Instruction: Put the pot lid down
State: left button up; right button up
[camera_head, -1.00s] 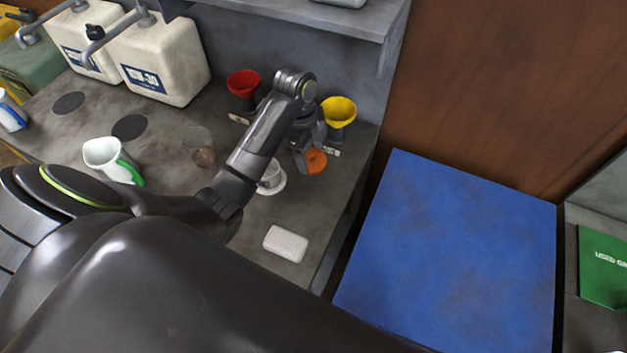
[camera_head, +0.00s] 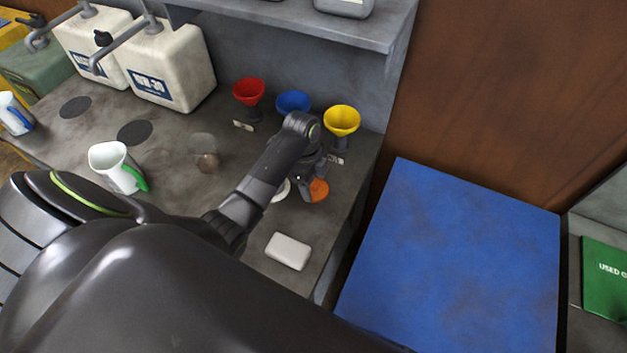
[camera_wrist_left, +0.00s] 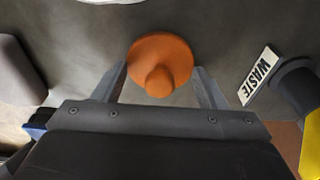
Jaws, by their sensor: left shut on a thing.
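The orange pot lid (camera_head: 318,190) is a round disc with a knob, at the right end of the grey bench. It also shows in the left wrist view (camera_wrist_left: 172,53), between the two fingers. My left gripper (camera_head: 309,184) is shut on it, pointing down at the bench. Whether the lid touches the bench top I cannot tell. A white round dish (camera_head: 281,191) lies just left of the gripper, mostly hidden by my arm. My right gripper is out of view.
Red (camera_head: 248,91), blue (camera_head: 293,102) and yellow (camera_head: 342,121) funnels stand at the back. A white block (camera_head: 288,251) lies near the front edge. A white jug (camera_head: 116,167) stands left. A blue surface (camera_head: 455,255) is to the right.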

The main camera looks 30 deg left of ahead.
pick_arm(q)
jog(key=o, duration=1)
jog(key=shift+f, duration=0.1)
jog(key=shift+c, duration=0.2)
jog(key=r, duration=0.2)
jog(key=r+b, duration=0.1)
jog(key=r, duration=0.1)
jog(key=a+r, duration=0.1)
jog(key=r, duration=0.1)
jog(key=shift+w, duration=0.1)
notch_tip(320, 180, up, 6)
jog(key=p, duration=0.2)
jog(key=shift+a+p, duration=0.35)
jog(key=shift+a, duration=0.05)
